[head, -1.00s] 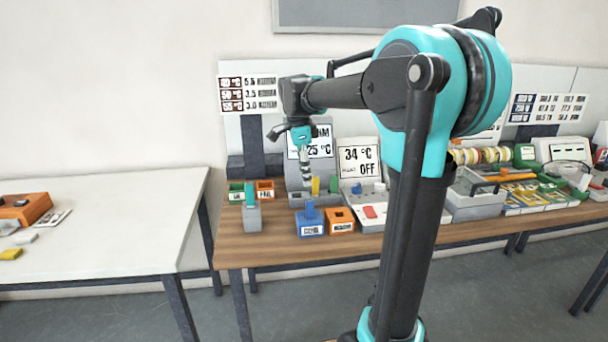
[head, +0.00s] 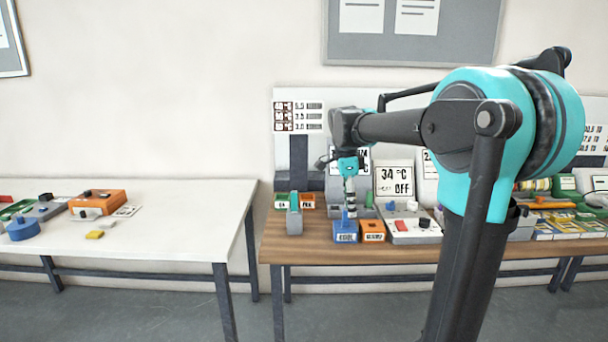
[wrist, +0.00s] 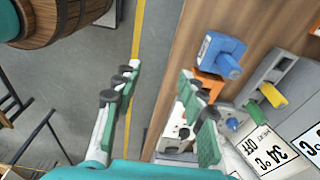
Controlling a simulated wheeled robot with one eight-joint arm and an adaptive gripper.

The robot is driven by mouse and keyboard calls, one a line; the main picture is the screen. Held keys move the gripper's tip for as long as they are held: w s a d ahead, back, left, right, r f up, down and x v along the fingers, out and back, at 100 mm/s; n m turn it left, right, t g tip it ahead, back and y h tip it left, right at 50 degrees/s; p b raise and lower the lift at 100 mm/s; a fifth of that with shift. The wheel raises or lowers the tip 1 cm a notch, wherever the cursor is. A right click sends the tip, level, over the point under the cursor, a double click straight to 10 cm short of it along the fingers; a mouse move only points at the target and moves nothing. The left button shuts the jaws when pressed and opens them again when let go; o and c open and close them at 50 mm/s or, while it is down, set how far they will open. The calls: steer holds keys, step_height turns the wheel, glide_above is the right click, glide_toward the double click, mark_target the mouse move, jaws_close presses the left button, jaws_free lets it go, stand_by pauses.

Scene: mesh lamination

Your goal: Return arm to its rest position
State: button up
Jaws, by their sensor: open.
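My gripper (head: 349,188) hangs from my bent arm in the head view, above the wooden bench (head: 300,250). In the wrist view its two green-padded fingers (wrist: 158,112) are spread wide with nothing between them. Beneath the gap the wrist view shows the grey floor, a yellow floor line and the bench's edge.
A heater box reading 34 °C OFF (head: 394,180) stands behind the bins. A grey stand with a green top (head: 294,222) is left of them. A white table (head: 180,215) holds an orange box (head: 97,203). A barrel (wrist: 62,18) shows in the wrist view.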

steer(key=s+d+f+n+t, duration=0.2)
steer(key=s+f+n, duration=0.7)
steer(key=s+f, duration=0.2)
steer(key=s+d+f+n+t+y, duration=0.1)
steer(key=s+d+f+n+t, duration=0.1)
steer(key=s+f+n, duration=0.7)
step_height(320, 180, down, 3)
steer(key=s+d, duration=0.1)
steer(key=s, duration=0.1)
steer(key=shift+s+d+f, duration=0.15)
steer(key=shift+s+d, duration=0.1)
steer(key=shift+s, duration=0.15)
